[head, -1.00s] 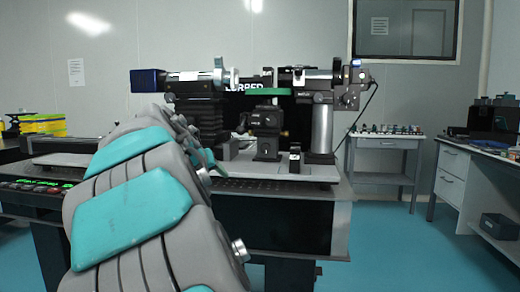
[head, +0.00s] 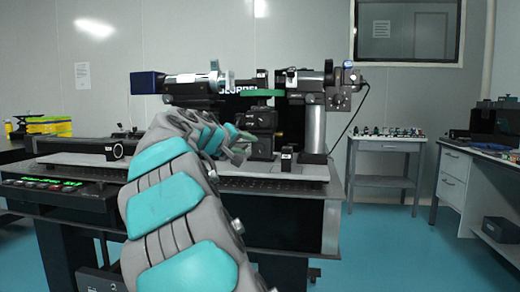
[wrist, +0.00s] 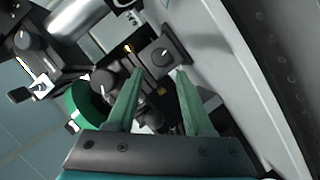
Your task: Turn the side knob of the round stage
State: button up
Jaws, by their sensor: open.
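The round stage shows in the head view as a flat green plate (head: 262,93) on a black stack (head: 258,119) at the middle of the optical table. A dark round knob (wrist: 103,83) with a pale mark sits beside the green rim, just left of the left fingertip. My gripper (wrist: 157,74) is open and empty, with two green fingers. In the head view my gripper (head: 238,148) is low in front of the stack, small and partly hidden by my arm.
A black block with a round knob (wrist: 161,57) lies just beyond the fingertips. A camera-like barrel (head: 190,84) stands left of the stage and a post with optics (head: 314,125) right.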

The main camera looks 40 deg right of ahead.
aim_at(258, 148)
jog(key=x, duration=0.7)
jog(key=shift+p, duration=0.35)
jog(key=shift+a, duration=0.1)
grip_shut()
